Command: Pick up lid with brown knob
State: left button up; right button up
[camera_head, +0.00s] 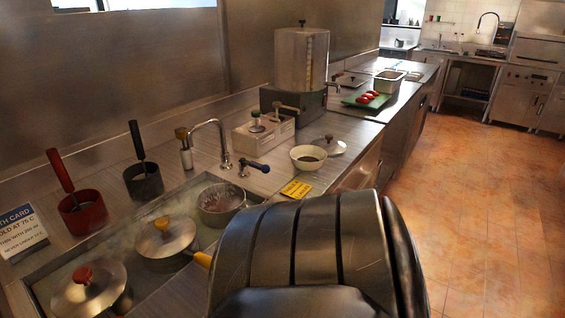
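A silver lid (330,146) with a small dark knob lies on the steel counter just behind a white bowl. It is too small to be sure that its knob is brown. A lid with a yellow knob (165,237) sits on a pot in the bain-marie, and a lid with a red knob (88,287) sits on a pot nearer the front left. Another small lid (346,79) lies farther back near the green board. Neither gripper shows; a large dark ridged part of my arm fills the lower middle and hides the counter behind it.
The white bowl (308,157) with dark contents and a yellow card (296,188) are beside the lid. A tap (222,140), an open pot (220,203) and red (83,212) and black (143,181) holders stand left. The tiled floor (490,220) at right is clear.

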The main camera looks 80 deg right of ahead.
aim_at(333, 147)
jog(key=z, duration=0.45)
jog(key=l+z, duration=0.15)
jog(key=z, duration=0.35)
jog(key=l+z, duration=0.1)
jog(key=z, duration=0.35)
jog(key=l+z, duration=0.1)
jog(key=z, duration=0.4)
jog(key=l+z, duration=0.1)
jog(key=z, duration=0.35)
jog(key=l+z, duration=0.1)
jog(key=z, duration=0.4)
